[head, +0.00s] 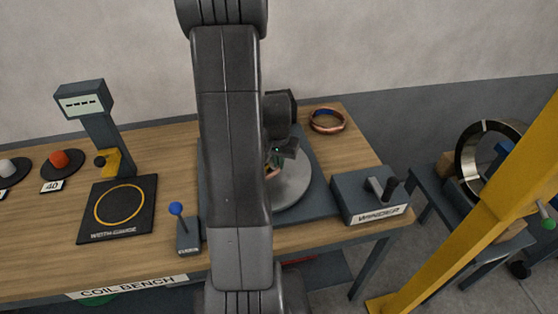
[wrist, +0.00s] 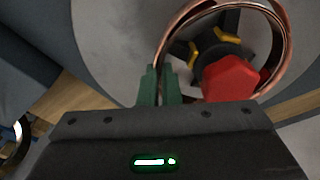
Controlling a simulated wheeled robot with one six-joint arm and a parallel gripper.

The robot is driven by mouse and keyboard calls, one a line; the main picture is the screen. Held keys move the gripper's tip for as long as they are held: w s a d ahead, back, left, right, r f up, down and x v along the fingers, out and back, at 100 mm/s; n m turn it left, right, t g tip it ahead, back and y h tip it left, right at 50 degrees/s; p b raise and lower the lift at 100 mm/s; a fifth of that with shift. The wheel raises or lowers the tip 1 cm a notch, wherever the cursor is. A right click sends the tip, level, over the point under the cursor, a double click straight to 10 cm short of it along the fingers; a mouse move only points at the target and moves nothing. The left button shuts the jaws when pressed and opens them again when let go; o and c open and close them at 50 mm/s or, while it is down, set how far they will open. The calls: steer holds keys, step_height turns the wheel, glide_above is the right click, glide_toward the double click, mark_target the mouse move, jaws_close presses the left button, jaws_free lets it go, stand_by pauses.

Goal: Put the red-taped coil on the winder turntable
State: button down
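A copper coil (wrist: 281,30) shows in the wrist view as a ring around the black hub with yellow jaws (wrist: 218,45). A red faceted piece (wrist: 232,78) lies inside its near side; I cannot tell whether it is tape or a knob. The green fingers of my gripper (wrist: 160,84) are close together at the ring's left wall, which passes between them. The turntable (head: 293,190) is a grey disc, partly hidden by my arm in the head view. My gripper (head: 279,155) is over it, with a sliver of copper (head: 272,173) below. Whether the coil rests on the disc is unclear.
Another copper coil (head: 327,121) with blue tape lies at the bench's back right. The winder box with crank (head: 368,196) stands right of the turntable. The width gauge (head: 118,209) and a blue-knobbed lever (head: 187,232) are left. A yellow post (head: 470,210) stands at right.

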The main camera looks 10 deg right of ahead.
steer(key=shift+f, duration=0.2)
steer(key=c, duration=1.6)
jaws_free()
steer(key=shift+o, duration=0.2)
step_height(320, 180, up, 14)
steer(key=s+a, duration=0.1)
steer(key=shift+s+f+b, duration=0.2)
steer(key=shift+s+b, duration=0.1)
steer(key=shift+s, duration=0.1)
